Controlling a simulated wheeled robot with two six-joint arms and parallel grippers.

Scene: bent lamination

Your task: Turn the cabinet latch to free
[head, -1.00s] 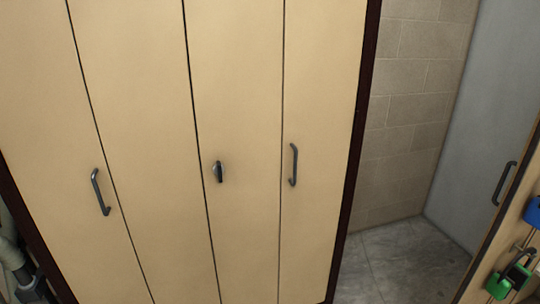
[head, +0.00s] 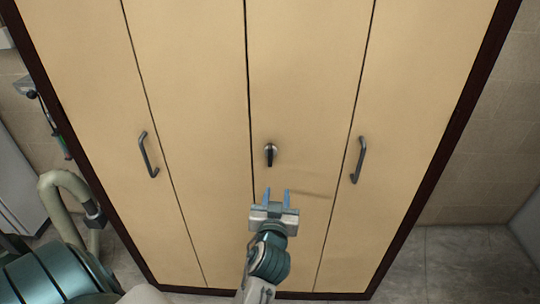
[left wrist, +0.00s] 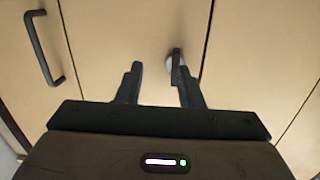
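The cabinet latch (head: 270,154) is a small dark lever on a round base, on a tan door panel just right of a seam; its lever points roughly down. My left gripper (head: 277,193) is below it in the head view, with its two fingers apart and nothing between them. In the left wrist view, the latch (left wrist: 174,60) shows by the tip of the right-hand finger of the left gripper (left wrist: 158,68), which partly overlaps it. I cannot tell whether they touch. My right gripper is not in view.
The tan cabinet has dark bar handles on either side, one left (head: 147,155) and one right (head: 359,160). A pale curved pipe (head: 72,190) stands at the left. Tiled floor (head: 455,262) is clear at the lower right.

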